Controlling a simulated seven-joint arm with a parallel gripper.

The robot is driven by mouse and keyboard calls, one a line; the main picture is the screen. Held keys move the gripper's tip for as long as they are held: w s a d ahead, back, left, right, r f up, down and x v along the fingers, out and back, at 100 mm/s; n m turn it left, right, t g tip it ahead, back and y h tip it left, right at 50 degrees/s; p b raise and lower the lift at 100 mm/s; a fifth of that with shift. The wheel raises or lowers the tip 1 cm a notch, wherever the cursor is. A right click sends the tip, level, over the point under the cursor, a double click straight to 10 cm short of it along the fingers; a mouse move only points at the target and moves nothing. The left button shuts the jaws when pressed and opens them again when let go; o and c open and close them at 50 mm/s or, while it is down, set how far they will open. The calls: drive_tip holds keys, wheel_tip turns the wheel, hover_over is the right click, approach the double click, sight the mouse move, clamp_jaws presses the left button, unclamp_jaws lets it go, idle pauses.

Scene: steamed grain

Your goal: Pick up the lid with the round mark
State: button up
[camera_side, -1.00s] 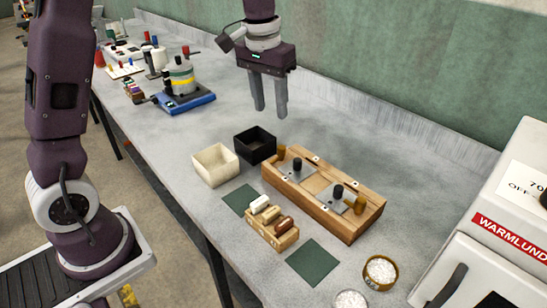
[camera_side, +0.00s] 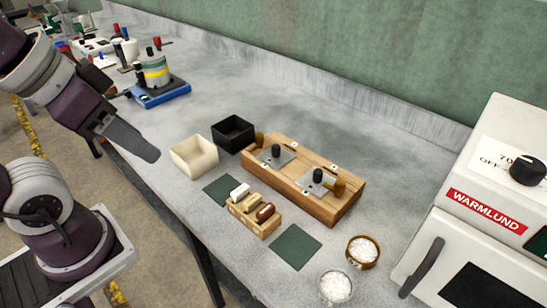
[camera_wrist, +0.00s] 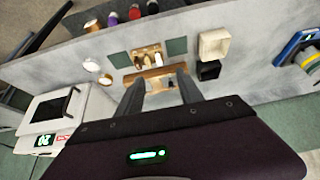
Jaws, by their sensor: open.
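Two grey metal lids with black knobs, a left lid (camera_side: 285,160) and a right lid (camera_side: 308,184), sit on a long wooden block (camera_side: 330,210) in the side view. I cannot make out a round mark on either. In the wrist view, the wooden block (camera_wrist: 150,73) lies beyond my fingers, which partly hide it and its lids. My gripper (camera_wrist: 160,76) is open and empty, its two fingers apart. In the side view, my gripper (camera_side: 152,154) is at the left, tilted, well apart from the block and lids.
A cream box (camera_side: 194,157) and a black box (camera_side: 233,135) stand left of the block. A small wooden rack (camera_side: 252,225) holds several coloured pieces between two green mats (camera_side: 296,247). Two bowls of white grain (camera_side: 362,252) and a white oven (camera_side: 470,240) are at the right.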

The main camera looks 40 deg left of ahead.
drive_tip(key=shift+o, duration=0.3)
idle(0.4)
drive_tip(key=m+g+y, duration=0.4)
drive_tip(key=m+y, duration=0.5)
drive_tip(key=m, duration=0.7)
approach(277, 147)
drive_tip(key=s+a+r, duration=0.3)
drive_tip(key=s+a, duration=0.1)
drive_tip(key=s, duration=0.3)
drive_tip(key=w+d+f+m+t+y, duration=0.1)
drive_tip(key=w+f+m, duration=0.1)
drive_tip(key=w+d+f+m+t+y, duration=0.1)
drive_tip(key=d+f+m, duration=0.1)
drive_tip(key=w+d+f+m+t+y, duration=0.1)
drive_tip(key=w+d+f+m, duration=0.1)
drive_tip(key=f, duration=0.1)
drive_tip(key=shift+w, duration=0.3)
drive_tip(key=shift+m+y, duration=0.3)
drive_tip(key=x, duration=0.6)
drive_tip(key=shift+a+r, duration=0.1)
drive_tip(key=shift+a, duration=0.35)
drive_tip(key=shift+w+a+t, duration=0.1)
drive_tip(key=shift+a+t, duration=0.1)
drive_tip(key=shift+t, duration=0.2)
clamp_jaws()
